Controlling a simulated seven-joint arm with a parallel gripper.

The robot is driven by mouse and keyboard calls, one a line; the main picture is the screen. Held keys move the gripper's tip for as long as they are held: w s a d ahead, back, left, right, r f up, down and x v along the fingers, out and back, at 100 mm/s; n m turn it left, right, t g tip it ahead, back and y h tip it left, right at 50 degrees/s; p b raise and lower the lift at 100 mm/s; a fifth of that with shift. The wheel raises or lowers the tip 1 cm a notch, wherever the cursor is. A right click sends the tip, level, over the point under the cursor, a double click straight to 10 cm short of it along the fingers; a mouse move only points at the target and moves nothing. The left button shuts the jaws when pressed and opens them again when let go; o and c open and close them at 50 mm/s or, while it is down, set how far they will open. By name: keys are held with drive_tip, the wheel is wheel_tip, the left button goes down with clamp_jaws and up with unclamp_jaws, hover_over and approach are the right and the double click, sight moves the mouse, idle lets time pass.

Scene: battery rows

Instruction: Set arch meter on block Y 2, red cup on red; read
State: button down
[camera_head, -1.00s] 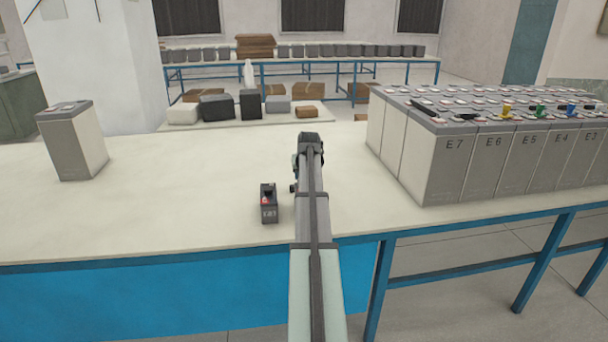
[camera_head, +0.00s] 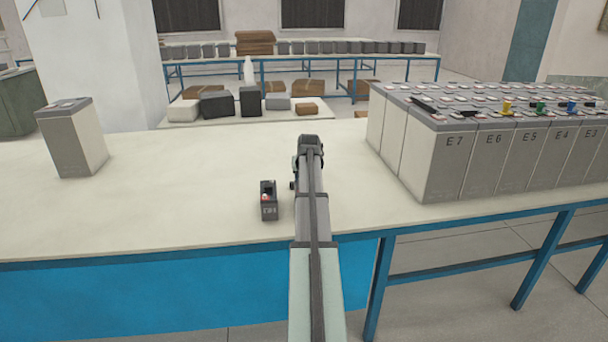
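A small dark meter (camera_head: 268,201) with a pale display on its front and a red spot on it stands on the near table, just left of my arm. My gripper (camera_head: 308,145) is at the far end of my arm, above the table and beyond the meter, apart from it. Its fingers are hidden behind the wrist, so I cannot see whether it is open. Grey battery blocks (camera_head: 447,165) stand in rows at the right, with front labels such as E7, E6, E5 and E4. A label Y 2 cannot be read.
A lone grey-and-white block (camera_head: 75,138) stands at the table's left. Yellow, green and blue pieces (camera_head: 507,108) sit on the block tops. The table (camera_head: 170,200) is clear between the lone block and the meter. Boxes and another bench (camera_head: 300,60) are behind.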

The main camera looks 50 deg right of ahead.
drive_tip(key=shift+f, duration=0.25)
drive_tip(key=shift+c, duration=2.3)
unclamp_jaws()
drive_tip(key=v, duration=1.3)
drive_tip(key=shift+r, duration=0.35)
drive_tip(key=shift+s+a, duration=0.1)
drive_tip(key=shift+a, duration=0.05)
